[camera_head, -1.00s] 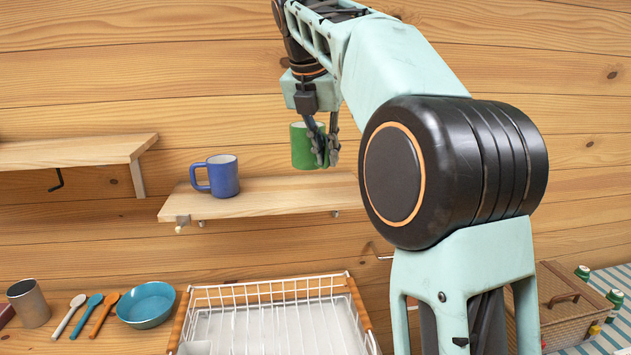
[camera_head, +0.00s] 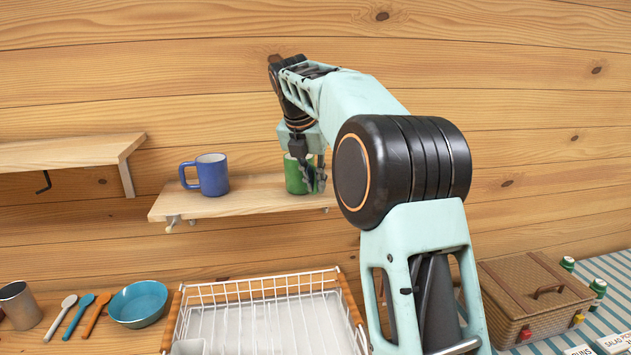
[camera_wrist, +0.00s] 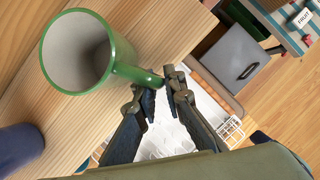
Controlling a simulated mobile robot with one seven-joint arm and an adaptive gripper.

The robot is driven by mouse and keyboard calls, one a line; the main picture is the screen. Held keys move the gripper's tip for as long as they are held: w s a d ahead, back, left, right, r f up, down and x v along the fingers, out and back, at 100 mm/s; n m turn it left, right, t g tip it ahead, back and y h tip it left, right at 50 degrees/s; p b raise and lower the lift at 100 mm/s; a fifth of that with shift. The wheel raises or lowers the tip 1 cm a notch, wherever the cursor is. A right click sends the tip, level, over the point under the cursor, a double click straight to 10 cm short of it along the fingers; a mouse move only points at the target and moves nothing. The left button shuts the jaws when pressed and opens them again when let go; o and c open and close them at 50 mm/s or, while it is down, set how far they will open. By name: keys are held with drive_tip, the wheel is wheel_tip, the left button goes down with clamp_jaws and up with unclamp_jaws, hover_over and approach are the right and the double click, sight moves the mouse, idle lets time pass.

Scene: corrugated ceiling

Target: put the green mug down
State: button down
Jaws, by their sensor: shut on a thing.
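The green mug (camera_head: 293,176) is upright at the small wall shelf (camera_head: 240,200), right of the blue mug (camera_head: 210,175). Its base looks level with the shelf top; I cannot tell whether it touches. My gripper (camera_head: 317,180) is at the mug's right side, partly covering it. In the wrist view, my gripper (camera_wrist: 164,84) is shut on the handle of the green mug (camera_wrist: 121,59), which is empty inside. The blue mug (camera_wrist: 18,147) shows at the lower left there, apart from the green one.
A second shelf (camera_head: 60,153) is at the left. Below stand a white wire dish rack (camera_head: 265,290), a blue bowl (camera_head: 138,303), several spoons and a metal cup (camera_head: 19,305). A wicker basket (camera_head: 535,298) is at the right. The shelf between the mugs is clear.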

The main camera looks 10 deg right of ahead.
drive_tip(key=c, duration=2)
unclamp_jaws()
drive_tip(key=v, duration=1.2)
drive_tip(key=shift+a, duration=0.1)
